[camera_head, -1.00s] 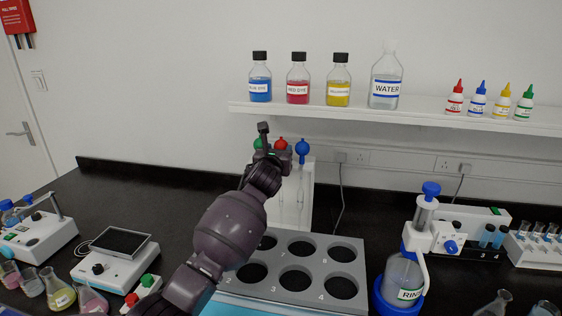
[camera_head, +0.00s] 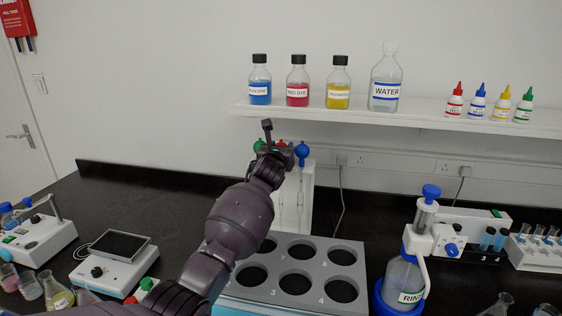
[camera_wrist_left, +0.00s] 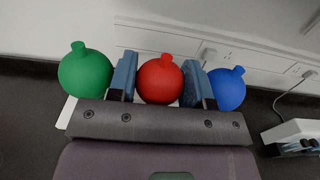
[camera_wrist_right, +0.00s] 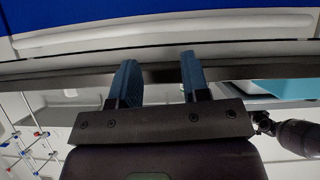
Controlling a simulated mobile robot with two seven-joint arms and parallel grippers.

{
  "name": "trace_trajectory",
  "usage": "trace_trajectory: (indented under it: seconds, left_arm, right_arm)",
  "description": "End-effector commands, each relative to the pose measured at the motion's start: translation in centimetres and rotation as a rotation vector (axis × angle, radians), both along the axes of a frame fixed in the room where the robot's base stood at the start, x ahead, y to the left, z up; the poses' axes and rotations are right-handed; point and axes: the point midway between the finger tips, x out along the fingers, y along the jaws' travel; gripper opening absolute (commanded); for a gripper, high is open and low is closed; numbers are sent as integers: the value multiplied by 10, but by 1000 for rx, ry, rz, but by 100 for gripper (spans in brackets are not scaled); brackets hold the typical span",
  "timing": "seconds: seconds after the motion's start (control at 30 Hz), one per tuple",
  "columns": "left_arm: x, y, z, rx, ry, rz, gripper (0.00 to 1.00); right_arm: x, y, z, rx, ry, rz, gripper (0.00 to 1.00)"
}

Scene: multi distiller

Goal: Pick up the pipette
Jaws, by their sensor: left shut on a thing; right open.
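Three pipettes with green, red and blue bulbs stand in a white rack (camera_head: 307,200) at the back of the bench. In the left wrist view the red-bulb pipette (camera_wrist_left: 160,80) is between the fingers of my left gripper (camera_wrist_left: 161,84), which is shut on it. The green-bulb pipette (camera_wrist_left: 86,72) and the blue-bulb pipette (camera_wrist_left: 226,90) are just outside the fingers. In the head view my left gripper (camera_head: 274,150) hides part of the red and green bulbs. My right gripper (camera_wrist_right: 158,82) is open and empty, and shows only in its own wrist view.
A grey rack with round holes (camera_head: 298,262) stands in front of the pipette rack. A rinse bottle (camera_head: 402,278) is at its right. A shelf (camera_head: 420,122) with bottles runs above. A scale (camera_head: 116,262) is at left.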

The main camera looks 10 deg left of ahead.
Motion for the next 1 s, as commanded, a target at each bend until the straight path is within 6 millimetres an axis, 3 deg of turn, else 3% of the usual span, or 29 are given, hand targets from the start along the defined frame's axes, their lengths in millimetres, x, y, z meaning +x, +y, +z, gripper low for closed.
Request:
trace_trajectory:
  seconds: [0.3,0.93,1.0]
  left_arm:
    - [0,1,14,4,-3,0,38]
    - [-82,0,12,1,-1,-1,38]
    - [-80,0,28,2,-6,0,38]
  right_arm:
    - [9,1,7,-2,-21,7,43]
    - [-1,-1,6,-3,2,1,43]
    - [-2,-1,6,-3,3,1,43]
